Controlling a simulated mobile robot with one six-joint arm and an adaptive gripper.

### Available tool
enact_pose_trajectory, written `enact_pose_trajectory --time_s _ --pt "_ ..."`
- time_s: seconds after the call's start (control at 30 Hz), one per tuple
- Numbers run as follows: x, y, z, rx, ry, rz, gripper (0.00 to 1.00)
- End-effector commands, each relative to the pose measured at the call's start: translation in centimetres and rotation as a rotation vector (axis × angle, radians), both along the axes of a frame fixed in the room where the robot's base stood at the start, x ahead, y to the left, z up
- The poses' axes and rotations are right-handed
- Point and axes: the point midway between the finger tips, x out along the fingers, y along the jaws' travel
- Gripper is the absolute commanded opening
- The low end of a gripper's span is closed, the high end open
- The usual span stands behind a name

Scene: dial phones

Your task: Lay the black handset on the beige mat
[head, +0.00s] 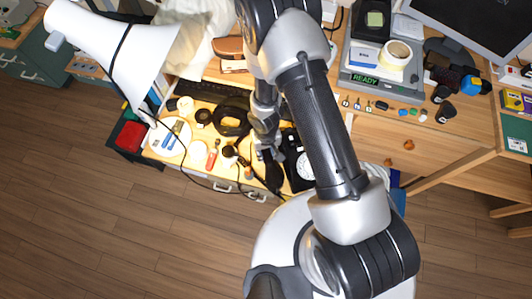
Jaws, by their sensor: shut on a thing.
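My gripper (270,155) reaches down over the lit wooden desk, partly covered by my own arm. It is shut on the black handset (274,174), a dark elongated shape just below the fingers. A black dial phone with a pale round dial (305,166) is just right of the handset, partly hidden by my arm. I cannot tell whether the handset touches the desk or the phone. I cannot pick out the beige mat for sure.
A pale round plate (168,140) with blue items lies at the desk's left. A black ring-shaped object (232,119), a red bottle (212,155) and several small dark items crowd the middle. A white lamp (110,50) overhangs the left. Dark cables run across the desk's front edge.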

Motion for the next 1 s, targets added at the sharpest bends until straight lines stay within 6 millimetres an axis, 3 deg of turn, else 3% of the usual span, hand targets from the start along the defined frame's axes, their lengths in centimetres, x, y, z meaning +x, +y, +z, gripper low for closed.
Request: enact_pose_trajectory --time_s 0.27,0.3,0.57,1.0 --pt "0.05 0.01 -0.35 0.0 -0.001 -0.001 0.0" --pt "0.02 0.0 -0.23 0.0 0.0 -0.001 0.28" --pt "0.02 0.0 -0.19 0.0 0.0 -0.001 0.46" --pt "0.02 0.0 0.22 0.0 0.0 0.0 0.46"
